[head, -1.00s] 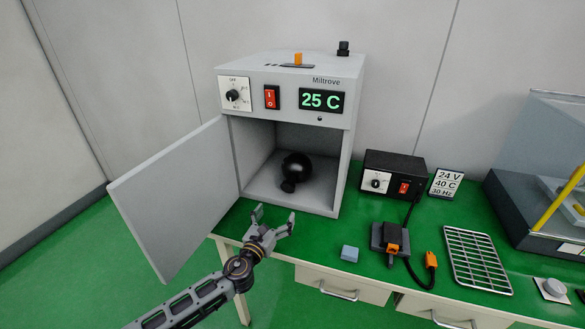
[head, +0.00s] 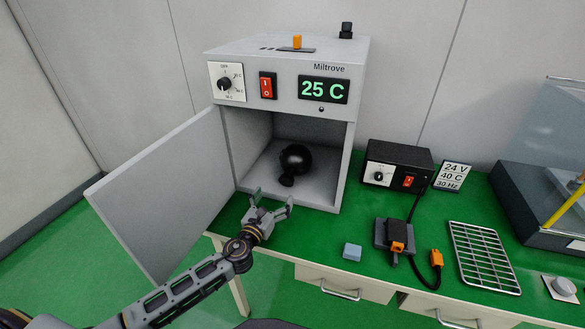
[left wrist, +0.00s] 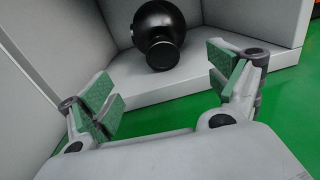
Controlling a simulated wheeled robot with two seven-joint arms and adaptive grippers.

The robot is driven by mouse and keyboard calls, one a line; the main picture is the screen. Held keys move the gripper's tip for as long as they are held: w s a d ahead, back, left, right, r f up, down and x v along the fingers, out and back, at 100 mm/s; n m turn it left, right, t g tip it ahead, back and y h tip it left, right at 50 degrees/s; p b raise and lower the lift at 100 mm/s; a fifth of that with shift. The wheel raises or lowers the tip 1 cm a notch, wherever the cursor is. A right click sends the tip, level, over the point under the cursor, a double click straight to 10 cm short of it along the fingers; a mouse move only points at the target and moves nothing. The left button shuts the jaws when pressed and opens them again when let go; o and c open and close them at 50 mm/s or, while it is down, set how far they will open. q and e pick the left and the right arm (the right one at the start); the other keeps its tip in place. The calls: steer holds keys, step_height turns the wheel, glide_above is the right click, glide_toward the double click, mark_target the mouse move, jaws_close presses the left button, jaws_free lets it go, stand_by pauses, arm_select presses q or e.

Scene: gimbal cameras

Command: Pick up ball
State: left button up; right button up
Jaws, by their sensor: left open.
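A black ball-shaped object (head: 296,159) with a short stubby neck rests on the floor of the open grey oven (head: 336,141). In the left wrist view the ball (left wrist: 158,22) is ahead, above the gap between the fingers, with its neck facing the camera. My left gripper (head: 269,199) is open and empty just in front of the oven's opening, apart from the ball. Its two green-padded fingers (left wrist: 165,88) are spread wide in the left wrist view. My right gripper is not in view.
The oven door (head: 165,193) stands open to the left, beside my left arm.

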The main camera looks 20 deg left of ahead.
mark_target(285, 181)
arm_select(q)
steer(key=shift+w+d, duration=0.2)
steer(key=shift+w, duration=1.85)
steer(key=shift+w+d, duration=0.15)
steer(key=shift+w, duration=2.05)
steer(key=shift+w, duration=0.1)
steer(key=shift+w+d+r, duration=0.1)
steer(key=shift+w+d, duration=0.05)
steer(key=shift+w, duration=0.45)
steer(key=shift+w+d+r, duration=0.1)
steer(key=shift+w, duration=0.5)
steer(key=shift+w+d, duration=0.15)
steer(key=shift+w, duration=1.15)
steer(key=c, duration=1.8)
